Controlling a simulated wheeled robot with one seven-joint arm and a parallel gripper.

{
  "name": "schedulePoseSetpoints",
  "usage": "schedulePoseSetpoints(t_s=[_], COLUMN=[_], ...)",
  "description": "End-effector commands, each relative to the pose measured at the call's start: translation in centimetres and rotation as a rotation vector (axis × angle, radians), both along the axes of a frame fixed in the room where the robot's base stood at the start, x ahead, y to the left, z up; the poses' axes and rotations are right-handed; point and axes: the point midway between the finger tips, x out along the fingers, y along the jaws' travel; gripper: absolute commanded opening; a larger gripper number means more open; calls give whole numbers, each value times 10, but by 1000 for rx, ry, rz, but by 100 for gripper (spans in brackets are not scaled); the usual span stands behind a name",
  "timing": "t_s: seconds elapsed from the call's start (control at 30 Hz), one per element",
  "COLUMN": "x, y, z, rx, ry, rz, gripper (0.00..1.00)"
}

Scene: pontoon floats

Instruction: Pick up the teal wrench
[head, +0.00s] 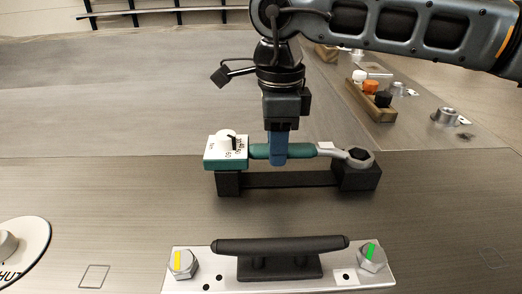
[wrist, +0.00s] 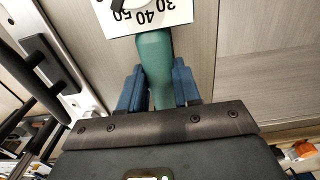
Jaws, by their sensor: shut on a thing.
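The teal wrench (head: 303,150) lies level across a black cradle (head: 288,180). Its silver ring end is at the right over a black block, and a teal box with a white top and dial (head: 226,148) is at its left end. My gripper (head: 278,158) points down with its blue fingers around the teal handle, shut on it. In the wrist view the teal handle (wrist: 154,70) runs between the two blue fingers (wrist: 158,92), with the numbered white dial face (wrist: 150,14) at the top. I cannot tell whether the wrench is clear of the cradle.
A plate with a black handle (head: 280,246) and yellow- and green-marked bolts stands in front. A wooden block with knobs (head: 370,95) and metal fittings (head: 445,117) are at the back right. A white disc (head: 25,250) is at the left edge.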

Motion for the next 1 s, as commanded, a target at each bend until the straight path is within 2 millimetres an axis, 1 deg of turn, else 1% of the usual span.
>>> schedulePoseSetpoints(t_s=[0.7, 0.87, 1.0], x=[1, 1, 1], y=[0, 0, 0], z=[3, 14, 33], rx=[1, 1, 1], ry=[-2, -5, -5], rz=[0, 0, 0], gripper=[0, 0, 0])
